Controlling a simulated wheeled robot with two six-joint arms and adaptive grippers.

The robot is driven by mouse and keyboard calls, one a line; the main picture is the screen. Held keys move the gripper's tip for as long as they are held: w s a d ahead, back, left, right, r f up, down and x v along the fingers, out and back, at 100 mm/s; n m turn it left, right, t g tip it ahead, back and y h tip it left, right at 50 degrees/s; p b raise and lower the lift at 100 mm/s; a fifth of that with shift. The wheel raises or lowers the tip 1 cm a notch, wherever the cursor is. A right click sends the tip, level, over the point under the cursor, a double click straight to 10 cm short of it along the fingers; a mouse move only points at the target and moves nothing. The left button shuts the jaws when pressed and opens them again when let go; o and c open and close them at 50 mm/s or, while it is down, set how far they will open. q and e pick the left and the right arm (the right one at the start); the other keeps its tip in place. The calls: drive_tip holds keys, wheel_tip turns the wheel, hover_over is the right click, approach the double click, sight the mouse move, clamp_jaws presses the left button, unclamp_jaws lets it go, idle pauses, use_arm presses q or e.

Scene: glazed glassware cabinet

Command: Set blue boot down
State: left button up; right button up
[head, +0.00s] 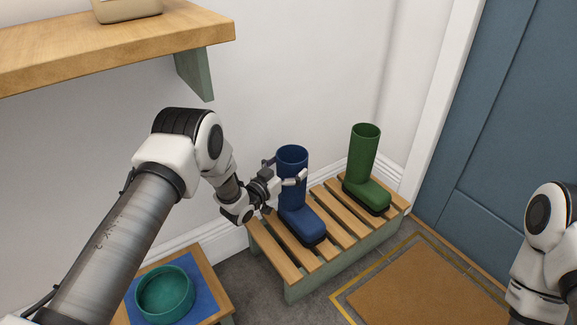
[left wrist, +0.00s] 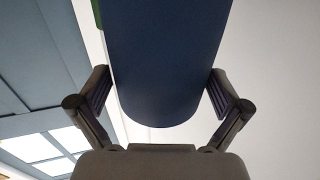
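The blue boot (head: 293,185) stands upright on the slatted wooden rack (head: 287,262), its toe pointing toward the lower right. My left gripper (head: 285,172) is at the boot's shaft, with one finger on each side. In the left wrist view the blue shaft (left wrist: 165,60) fills the space between the fingers, and both fingertips seem to touch its sides. The boot's sole appears to rest on the slats, though any small gap cannot be seen. My right gripper is out of view; only part of its arm shows at the right edge.
A green boot (head: 364,170) stands on the rack's right end. A teal bowl (head: 165,294) sits on a blue mat at the lower left. A wooden shelf (head: 120,45) juts out above left. A brown doormat (head: 420,285) lies before the blue door (head: 500,120).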

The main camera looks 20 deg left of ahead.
use_arm(q)
drive_tip(key=shift+r, duration=0.1)
drive_tip(key=shift+s+a+r+p, duration=0.1)
drive_tip(key=shift+s+p, duration=0.15)
drive_tip(key=shift+p, duration=0.05)
drive_tip(key=p+v, duration=0.4)
drive_tip(key=v, duration=0.7)
drive_tip(key=s+d+f+n+g+y, duration=0.25)
drive_tip(key=s+f+g, duration=0.45)
drive_tip(key=s+f, duration=0.55)
drive_tip(key=s+f+n+g+y, duration=0.1)
drive_tip(key=s+g, duration=0.4)
drive_tip(key=s, duration=0.7)
drive_tip(key=s+a+n+g+y, duration=0.1)
drive_tip(key=s+g, duration=0.4)
drive_tip(key=s, duration=0.8)
drive_tip(key=shift+a+f+y, duration=0.25)
drive_tip(key=shift+f+y, duration=0.1)
drive_tip(key=shift+y, duration=0.4)
